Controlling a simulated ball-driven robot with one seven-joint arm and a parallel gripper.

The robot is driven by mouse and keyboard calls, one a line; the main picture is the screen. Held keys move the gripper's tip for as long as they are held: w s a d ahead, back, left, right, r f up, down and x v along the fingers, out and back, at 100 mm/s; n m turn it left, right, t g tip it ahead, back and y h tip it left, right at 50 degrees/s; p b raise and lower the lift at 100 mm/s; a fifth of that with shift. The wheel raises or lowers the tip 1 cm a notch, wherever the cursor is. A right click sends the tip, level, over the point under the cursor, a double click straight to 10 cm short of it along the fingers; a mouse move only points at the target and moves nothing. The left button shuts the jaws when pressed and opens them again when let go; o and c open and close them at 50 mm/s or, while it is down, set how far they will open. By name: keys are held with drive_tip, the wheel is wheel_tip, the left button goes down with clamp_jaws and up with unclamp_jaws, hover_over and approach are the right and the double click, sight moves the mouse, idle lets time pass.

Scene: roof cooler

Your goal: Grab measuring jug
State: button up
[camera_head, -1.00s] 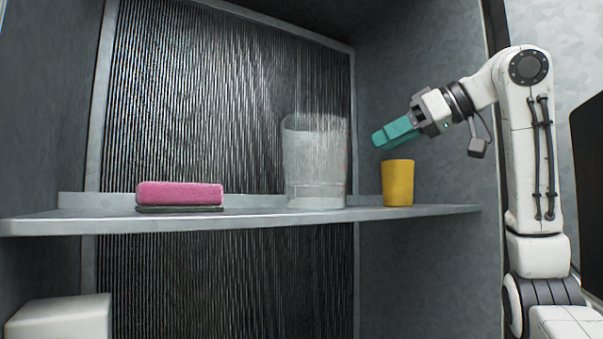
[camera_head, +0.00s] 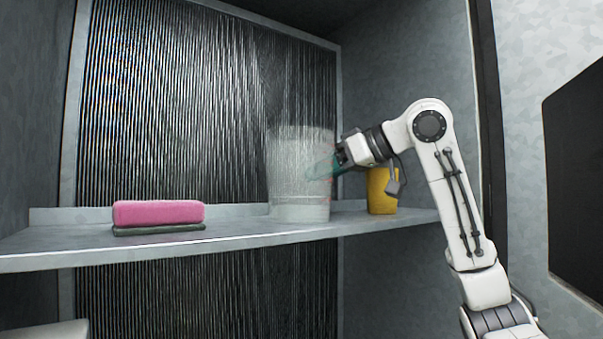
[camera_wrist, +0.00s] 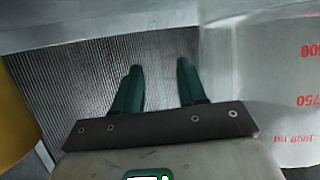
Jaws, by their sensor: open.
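The measuring jug (camera_head: 298,195) is clear and stands upright on the shelf. In the wrist view the jug (camera_wrist: 270,70) fills the right side, with red markings that read upside down. My gripper (camera_head: 318,171) has teal fingers, which show faintly by the jug's right side, seemingly through its clear wall. In the wrist view my gripper (camera_wrist: 160,67) is open, with nothing between its fingers. The fingers point at the ribbed back panel, and the jug is beside them, not between them. Whether they touch it I cannot tell.
A yellow cup (camera_head: 380,195) stands right of the jug, partly behind my wrist; it also shows at the left of the wrist view (camera_wrist: 15,115). A pink folded cloth or sponge (camera_head: 158,212) on a dark one lies at the left of the shelf (camera_head: 235,236). The shelf between is clear.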

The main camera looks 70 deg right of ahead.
drive_tip(key=shift+w, duration=0.1)
drive_tip(key=shift+c, duration=0.3)
clamp_jaws()
idle(1.0)
